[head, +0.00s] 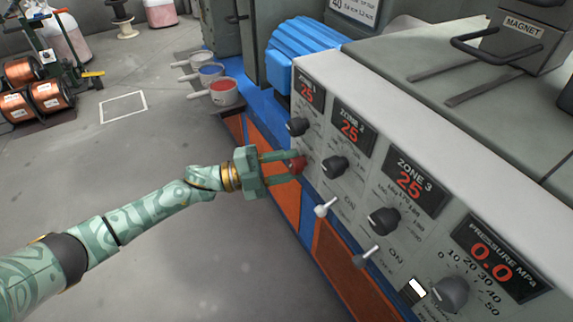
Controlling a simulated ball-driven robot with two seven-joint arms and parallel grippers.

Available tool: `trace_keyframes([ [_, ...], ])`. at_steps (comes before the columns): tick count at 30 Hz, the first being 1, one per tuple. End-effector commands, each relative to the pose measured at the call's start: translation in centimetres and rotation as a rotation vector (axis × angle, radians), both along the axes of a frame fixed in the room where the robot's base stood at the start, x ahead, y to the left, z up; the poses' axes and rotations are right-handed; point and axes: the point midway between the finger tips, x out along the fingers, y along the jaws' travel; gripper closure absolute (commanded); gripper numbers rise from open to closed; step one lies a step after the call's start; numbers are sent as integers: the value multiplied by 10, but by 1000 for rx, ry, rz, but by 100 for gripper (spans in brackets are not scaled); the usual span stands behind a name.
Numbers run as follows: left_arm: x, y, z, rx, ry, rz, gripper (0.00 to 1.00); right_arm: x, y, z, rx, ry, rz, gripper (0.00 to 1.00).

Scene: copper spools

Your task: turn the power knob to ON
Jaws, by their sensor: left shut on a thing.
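The red power knob (297,165) sits at the left end of the sloped control panel (443,190), below the ZONE 1 display. My left gripper (291,163) comes in from the left and is shut on the red knob, with one finger above it and one below. The knob's markings are hidden or too small to read, so I cannot tell which way it points. My right gripper is not in view.
Black zone knobs (333,166) and toggle switches (325,207) stick out close to my left gripper. A pressure knob (452,292) is at the lower right. Pots (224,92) stand behind, copper spools (50,95) at the far left.

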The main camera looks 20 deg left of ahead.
Motion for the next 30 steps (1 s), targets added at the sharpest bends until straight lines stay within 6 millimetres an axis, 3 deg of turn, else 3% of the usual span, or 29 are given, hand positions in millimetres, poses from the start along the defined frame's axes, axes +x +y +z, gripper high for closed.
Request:
trace_keyframes([
  [15, 0, 1, 2, 251, -192, 0, 85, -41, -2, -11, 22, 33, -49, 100],
  [30, 0, 0, 1, 293, -223, 0, 85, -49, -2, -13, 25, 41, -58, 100],
])
